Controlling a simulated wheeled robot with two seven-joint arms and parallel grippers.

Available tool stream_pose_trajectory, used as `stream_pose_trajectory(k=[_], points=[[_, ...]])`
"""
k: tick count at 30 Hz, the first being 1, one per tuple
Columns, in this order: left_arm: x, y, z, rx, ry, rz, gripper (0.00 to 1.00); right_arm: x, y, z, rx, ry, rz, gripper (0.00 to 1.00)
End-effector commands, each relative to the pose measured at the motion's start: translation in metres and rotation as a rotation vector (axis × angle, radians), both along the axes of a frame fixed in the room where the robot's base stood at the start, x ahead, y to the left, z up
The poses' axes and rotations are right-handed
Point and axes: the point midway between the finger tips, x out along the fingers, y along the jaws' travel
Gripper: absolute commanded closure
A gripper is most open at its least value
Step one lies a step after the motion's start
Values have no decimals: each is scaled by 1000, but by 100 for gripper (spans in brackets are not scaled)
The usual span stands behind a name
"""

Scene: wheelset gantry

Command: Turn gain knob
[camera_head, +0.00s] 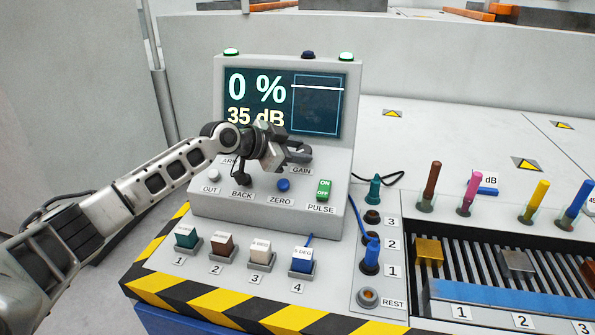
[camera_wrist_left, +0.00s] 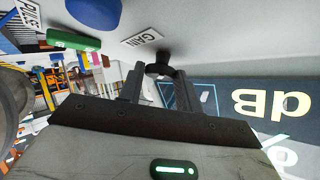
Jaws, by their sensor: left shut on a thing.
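The grey console (camera_head: 210,195) has a screen (camera_head: 282,103) reading 0 % and 35 dB. My left gripper (camera_head: 298,156) is over the console's sloped panel, just above the GAIN label (camera_head: 301,170). In the left wrist view, my left gripper's two fingertips (camera_wrist_left: 157,74) are at the black gain knob (camera_wrist_left: 160,57), shut on it. The GAIN label (camera_wrist_left: 141,41) is beside the knob there. In the head view the knob is hidden by the gripper. My right gripper is in neither view.
Near the knob are the blue ZERO button (camera_head: 284,186) and the green PULSE switch (camera_head: 324,190). Below stand several numbered blocks, such as the teal one (camera_head: 187,236). At right are sockets with a blue plug (camera_head: 371,254) and a roller tray (camera_head: 500,296).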

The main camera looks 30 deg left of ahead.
Motion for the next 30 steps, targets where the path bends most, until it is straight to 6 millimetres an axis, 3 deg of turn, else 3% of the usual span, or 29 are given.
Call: stream_pose_trajectory(k=[1,5,18,30], points=[[1,1,-8,14,2,-29,88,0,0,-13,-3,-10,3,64],[2,2,-4,49,13,-118,88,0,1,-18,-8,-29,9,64],[5,4,3,163,45,-367,88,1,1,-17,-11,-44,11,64],[5,5,1,194,54,-426,88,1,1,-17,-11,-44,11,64]])
